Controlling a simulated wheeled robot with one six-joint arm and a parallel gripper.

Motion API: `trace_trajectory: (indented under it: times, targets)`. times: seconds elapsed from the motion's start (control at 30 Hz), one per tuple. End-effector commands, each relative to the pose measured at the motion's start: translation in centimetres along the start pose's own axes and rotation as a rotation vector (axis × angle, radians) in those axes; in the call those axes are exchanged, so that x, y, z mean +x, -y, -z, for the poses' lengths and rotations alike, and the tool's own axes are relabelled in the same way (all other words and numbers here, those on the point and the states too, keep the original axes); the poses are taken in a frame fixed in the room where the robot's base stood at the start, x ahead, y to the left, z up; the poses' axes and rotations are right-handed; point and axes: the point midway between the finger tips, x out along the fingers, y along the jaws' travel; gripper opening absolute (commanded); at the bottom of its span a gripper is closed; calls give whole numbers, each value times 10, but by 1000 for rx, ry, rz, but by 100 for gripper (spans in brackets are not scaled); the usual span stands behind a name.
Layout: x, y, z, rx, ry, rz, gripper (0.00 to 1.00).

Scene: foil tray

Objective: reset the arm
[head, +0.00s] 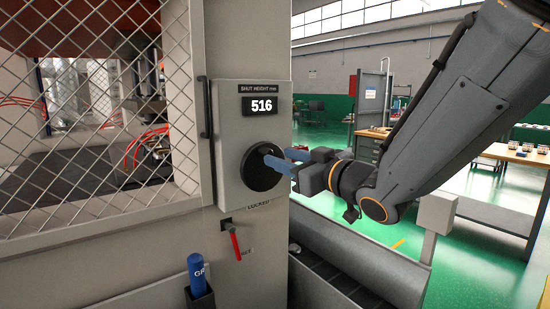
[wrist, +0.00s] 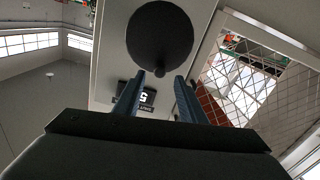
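My gripper (head: 281,161) is at the end of my arm, at the right side of the black round knob (head: 257,172) on the grey control box. In the wrist view the two blue fingers of my gripper (wrist: 160,88) stand apart, with a gap between them. The knob (wrist: 159,38) shows just beyond the fingertips, with a small peg at its edge lying between them. I see nothing clamped; whether a finger touches the knob or peg I cannot tell.
The control box (head: 230,135) has a display (head: 262,106) reading 516. Below hang a red lever (head: 235,241) and a blue-handled tool (head: 197,275) in a holder. A mesh guard (head: 100,120) stands at left. A metal trough (head: 350,262) lies below my arm. Workbenches stand farther right.

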Motion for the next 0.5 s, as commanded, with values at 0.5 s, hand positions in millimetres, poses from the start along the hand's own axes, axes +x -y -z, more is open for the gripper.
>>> trace_trajectory:
  times: [0.5]
  targets:
    - [-22, 0, 0, 0, 0, -1, 37]
